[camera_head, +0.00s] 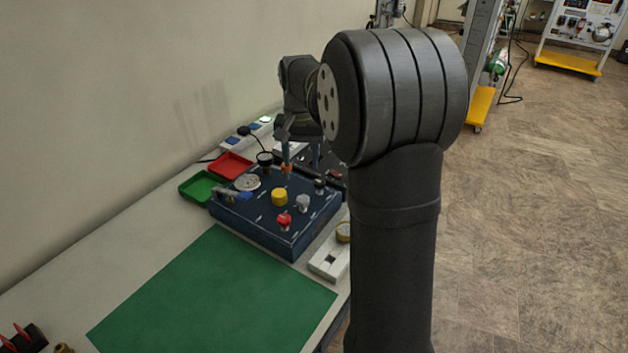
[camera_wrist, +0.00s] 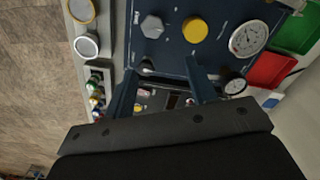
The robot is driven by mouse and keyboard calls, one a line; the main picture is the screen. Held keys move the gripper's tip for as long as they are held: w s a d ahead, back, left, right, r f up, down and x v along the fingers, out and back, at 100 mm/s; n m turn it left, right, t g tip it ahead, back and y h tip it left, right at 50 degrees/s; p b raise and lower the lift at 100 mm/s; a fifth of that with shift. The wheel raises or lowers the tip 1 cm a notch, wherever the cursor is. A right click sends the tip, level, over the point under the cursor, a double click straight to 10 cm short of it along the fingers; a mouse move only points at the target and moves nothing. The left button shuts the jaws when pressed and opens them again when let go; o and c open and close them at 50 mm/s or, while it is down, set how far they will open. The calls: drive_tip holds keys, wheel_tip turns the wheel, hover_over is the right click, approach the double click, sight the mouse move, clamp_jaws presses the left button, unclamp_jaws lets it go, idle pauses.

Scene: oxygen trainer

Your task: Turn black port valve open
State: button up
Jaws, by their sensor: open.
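The dark blue panel box (camera_head: 262,222) sits on the bench. A small black knob, apparently the black port valve (camera_head: 320,183), stands near its right back edge, beyond the grey knob (camera_head: 303,202). In the wrist view, a dark knob (camera_wrist: 147,67) shows close to the left finger; its handle angle is too small to tell. My gripper (camera_head: 301,155) points down over the back of the box. Its blue fingers are apart with nothing between them, and it also shows in the wrist view (camera_wrist: 161,68). I cannot tell whether a finger touches the panel.
A yellow knob (camera_head: 279,197), a red knob (camera_head: 284,220) and a round gauge (camera_head: 247,182) are on the panel. Red (camera_head: 232,165) and green (camera_head: 203,187) trays lie to the left. A green mat (camera_head: 210,295) in front is bare. My arm hides the bench's right side.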

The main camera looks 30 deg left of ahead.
drive_tip(key=m, duration=0.2)
approach(320, 182)
wheel_tip(320, 182, down, 8)
drive_tip(key=shift+a+f, duration=0.1)
drive_tip(key=shift+f, duration=0.15)
idle(0.5)
drive_tip(key=c, duration=1)
